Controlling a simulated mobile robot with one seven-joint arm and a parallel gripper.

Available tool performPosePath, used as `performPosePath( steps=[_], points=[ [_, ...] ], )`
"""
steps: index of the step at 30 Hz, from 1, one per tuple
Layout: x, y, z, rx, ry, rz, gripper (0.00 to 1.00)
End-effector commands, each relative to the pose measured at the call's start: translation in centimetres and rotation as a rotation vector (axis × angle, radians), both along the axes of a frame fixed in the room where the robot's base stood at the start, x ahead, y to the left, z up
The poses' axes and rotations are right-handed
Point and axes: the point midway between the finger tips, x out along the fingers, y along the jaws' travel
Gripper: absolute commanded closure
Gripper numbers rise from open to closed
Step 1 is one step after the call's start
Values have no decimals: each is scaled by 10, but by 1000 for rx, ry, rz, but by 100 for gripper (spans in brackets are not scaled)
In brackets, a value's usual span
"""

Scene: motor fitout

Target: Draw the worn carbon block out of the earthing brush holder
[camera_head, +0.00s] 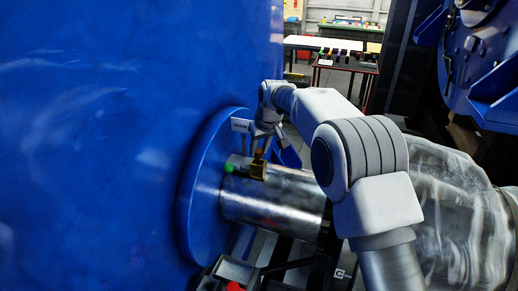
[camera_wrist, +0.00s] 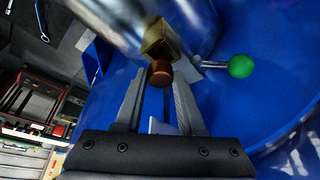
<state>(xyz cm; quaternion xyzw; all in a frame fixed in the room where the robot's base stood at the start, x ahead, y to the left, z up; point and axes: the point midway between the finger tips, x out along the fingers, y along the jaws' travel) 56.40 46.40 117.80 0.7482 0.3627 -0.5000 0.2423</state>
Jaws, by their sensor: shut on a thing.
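The earthing brush holder (camera_head: 257,171) is a small brass box on top of the bare metal shaft. It also shows in the wrist view (camera_wrist: 161,40). A round copper-brown piece, seemingly the top of the worn carbon block (camera_wrist: 160,74), is at its near end, right against the brass. The rest of the block is hidden. My gripper (camera_wrist: 160,80) has a fingertip on either side of this piece and is shut on it. In the head view my gripper (camera_head: 259,148) is just above the holder, and its fingertips are small there.
A green ball knob (camera_head: 229,168) on a short lever sits beside the holder, close to my fingers. The metal shaft (camera_head: 270,205) comes out of a large blue housing (camera_head: 90,150). A small white plate (camera_head: 240,125) is near my wrist. Dark trays (camera_head: 235,270) lie below.

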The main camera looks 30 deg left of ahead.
Motion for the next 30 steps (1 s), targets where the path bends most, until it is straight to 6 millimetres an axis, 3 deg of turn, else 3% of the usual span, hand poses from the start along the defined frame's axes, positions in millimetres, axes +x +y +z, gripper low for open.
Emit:
performPosePath(
  steps=[30],
  points=[
    [0,0,42,1,-1,0,100]
  ],
)
